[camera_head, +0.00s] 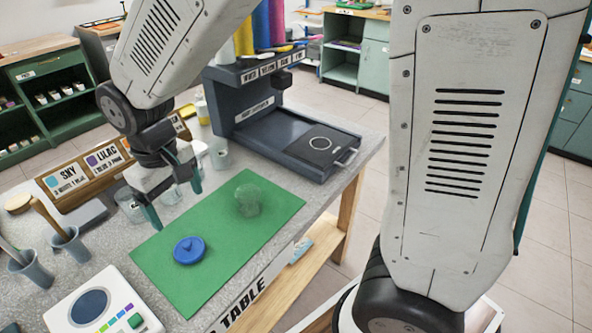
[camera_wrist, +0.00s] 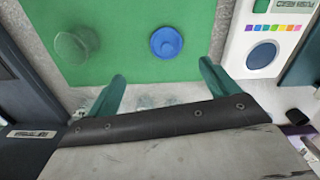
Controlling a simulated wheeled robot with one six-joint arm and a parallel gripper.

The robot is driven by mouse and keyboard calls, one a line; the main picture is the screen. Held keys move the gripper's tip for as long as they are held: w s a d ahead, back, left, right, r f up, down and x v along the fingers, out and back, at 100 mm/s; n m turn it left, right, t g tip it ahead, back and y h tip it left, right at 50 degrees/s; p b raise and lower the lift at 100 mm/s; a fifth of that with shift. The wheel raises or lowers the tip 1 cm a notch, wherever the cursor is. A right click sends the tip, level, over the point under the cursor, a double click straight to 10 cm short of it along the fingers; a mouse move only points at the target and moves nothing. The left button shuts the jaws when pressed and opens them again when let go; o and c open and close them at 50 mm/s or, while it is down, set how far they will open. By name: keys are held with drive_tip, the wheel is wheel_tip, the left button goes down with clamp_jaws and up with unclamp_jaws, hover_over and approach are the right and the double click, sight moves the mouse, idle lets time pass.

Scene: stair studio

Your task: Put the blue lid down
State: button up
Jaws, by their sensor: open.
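The blue lid (camera_head: 188,250) lies flat, knob up, on the green mat (camera_head: 268,212). The lid also shows in the wrist view (camera_wrist: 166,42), beyond my fingertips and apart from them. My gripper (camera_head: 172,200) is open and empty, over the back left part of the mat area, behind the lid. In the wrist view my two teal fingers (camera_wrist: 162,72) are spread wide with nothing between them. A clear greenish glass jar (camera_head: 249,198) stands on the mat to the right of the lid.
A scale-like white device (camera_head: 100,305) stands at the front left, with tool cups (camera_head: 70,247) behind it. A SKY and LILAC sign rack (camera_head: 90,180) and clear cups (camera_head: 130,205) are behind my gripper. A dark dispenser station (camera_head: 300,140) stands at the back right. Much of the mat is bare.

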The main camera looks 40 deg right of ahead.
drive_tip(key=s+d+r+m, duration=0.3)
drive_tip(key=s+d+r, duration=0.55)
drive_tip(key=d, duration=0.45)
drive_tip(key=s+d+r+m+t, duration=0.1)
drive_tip(key=s+d+r+m, duration=0.1)
drive_tip(key=s+d, duration=0.4)
drive_tip(key=s, duration=0.4)
drive_tip(key=shift+s+d+r, duration=0.15)
drive_tip(key=shift+s+d, duration=0.05)
drive_tip(key=shift+s, duration=0.15)
